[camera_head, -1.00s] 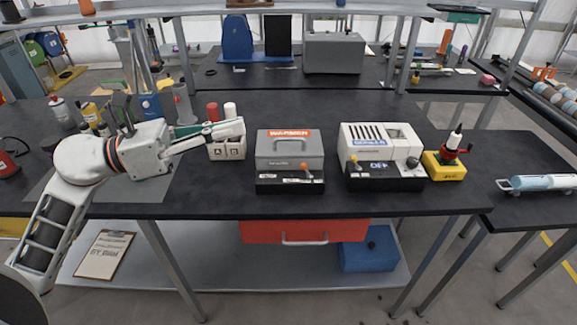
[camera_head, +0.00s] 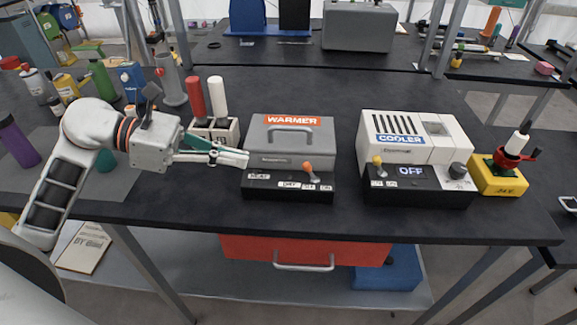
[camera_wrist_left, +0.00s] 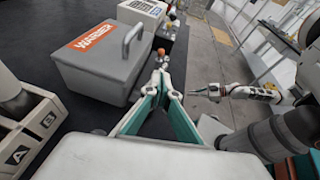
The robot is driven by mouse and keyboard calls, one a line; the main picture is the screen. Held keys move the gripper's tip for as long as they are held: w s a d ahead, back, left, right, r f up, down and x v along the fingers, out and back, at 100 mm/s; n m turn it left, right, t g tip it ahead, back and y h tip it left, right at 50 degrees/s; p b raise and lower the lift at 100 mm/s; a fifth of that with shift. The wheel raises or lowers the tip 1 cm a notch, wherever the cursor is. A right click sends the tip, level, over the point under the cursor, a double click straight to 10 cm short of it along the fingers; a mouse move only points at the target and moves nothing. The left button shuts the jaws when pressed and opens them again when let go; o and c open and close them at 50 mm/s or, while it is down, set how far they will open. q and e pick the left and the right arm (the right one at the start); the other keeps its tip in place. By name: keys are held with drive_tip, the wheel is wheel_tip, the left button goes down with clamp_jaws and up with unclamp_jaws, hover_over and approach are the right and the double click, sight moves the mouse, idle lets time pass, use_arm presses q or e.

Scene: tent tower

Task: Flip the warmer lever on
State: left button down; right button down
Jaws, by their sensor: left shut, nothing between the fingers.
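The warmer (camera_head: 290,140) is a grey box with a handle and an orange WARMER label, on a black base (camera_head: 262,187). Its orange-tipped lever (camera_head: 309,168) stands near the base's right end, above the OFF and ON labels, its tip leaning slightly left. My left gripper (camera_head: 246,158) is shut and empty at the warmer's left front edge, apart from the lever. In the left wrist view the closed fingertips (camera_wrist_left: 163,75) point toward the orange lever tip (camera_wrist_left: 161,52). My right gripper (camera_wrist_left: 196,92) shows small in the left wrist view; its jaws are unclear.
The white cooler (camera_head: 410,140), with an OFF display and a yellow-tipped lever, stands right of the warmer. A white A/B holder (camera_head: 213,132) with red and white handles stands behind my left gripper. A yellow block (camera_head: 497,178) is at the right. The counter front is clear.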

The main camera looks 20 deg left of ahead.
sight(285, 181)
idle(0.3)
use_arm(q)
drive_tip(key=shift+w+d, duration=0.1)
drive_tip(key=shift+d, duration=0.15)
drive_tip(key=p+x, duration=0.1)
drive_tip(key=x, duration=0.7)
drive_tip(key=shift+w+d+f, duration=0.1)
drive_tip(key=shift+d, duration=0.25)
drive_tip(key=shift+w+d+f, duration=0.15)
drive_tip(key=shift+d+f, duration=0.05)
drive_tip(key=shift+d, duration=0.15)
drive_tip(key=shift+r+y+p, duration=0.3)
drive_tip(key=shift+p, duration=0.35)
drive_tip(key=shift+d+r+g+p, duration=0.1)
drive_tip(key=shift+d+g+p, duration=0.05)
drive_tip(key=shift+g+p, duration=0.2)
